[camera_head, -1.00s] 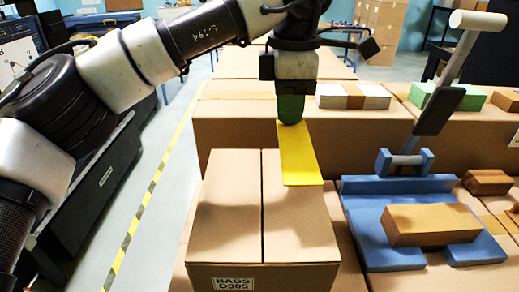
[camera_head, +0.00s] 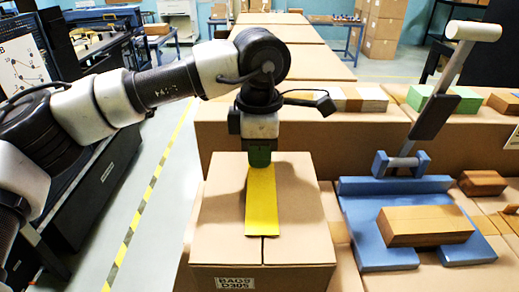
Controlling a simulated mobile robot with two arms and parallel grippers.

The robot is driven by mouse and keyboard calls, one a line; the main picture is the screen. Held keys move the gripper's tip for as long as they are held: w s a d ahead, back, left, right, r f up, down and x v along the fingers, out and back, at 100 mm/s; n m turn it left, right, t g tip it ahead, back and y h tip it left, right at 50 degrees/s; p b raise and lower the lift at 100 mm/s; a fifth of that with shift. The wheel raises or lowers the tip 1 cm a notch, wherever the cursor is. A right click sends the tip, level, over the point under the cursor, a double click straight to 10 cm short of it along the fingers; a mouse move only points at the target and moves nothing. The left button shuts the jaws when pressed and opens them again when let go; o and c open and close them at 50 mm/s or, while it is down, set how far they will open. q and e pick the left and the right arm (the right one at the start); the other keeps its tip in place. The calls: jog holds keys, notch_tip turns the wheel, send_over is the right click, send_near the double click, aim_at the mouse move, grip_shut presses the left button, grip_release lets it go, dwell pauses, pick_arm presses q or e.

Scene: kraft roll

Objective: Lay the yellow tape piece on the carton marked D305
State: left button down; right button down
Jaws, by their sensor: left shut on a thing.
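The yellow tape piece (camera_head: 261,203) is a flat strip over the top of the carton marked D305 (camera_head: 216,230). Its far end is at my left gripper (camera_head: 259,160), whose green fingertips are shut on it. The strip runs from the gripper toward the carton's front edge and covers part of the centre seam. I cannot tell whether its whole length touches the carton. The label reading BAGS D305 is on the carton's front face. My right gripper is not in view.
A blue stand (camera_head: 363,226) with a lever arm (camera_head: 431,113) is right of the carton, with a brown block (camera_head: 424,226) on it. A long carton (camera_head: 220,137) stands behind, bearing several blocks. Clear floor (camera_head: 150,180) lies left.

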pick_arm(q)
jog(key=shift+f, duration=0.2)
jog(key=c, duration=1.3)
grip_release()
jog(key=shift+o, duration=0.2)
jog(key=shift+r, duration=0.1)
jog(key=shift+r, duration=0.25)
jog(key=shift+d+r, duration=0.1)
jog(key=shift+r, duration=0.3)
notch_tip(320, 180, up, 11)
jog(key=b, duration=0.2)
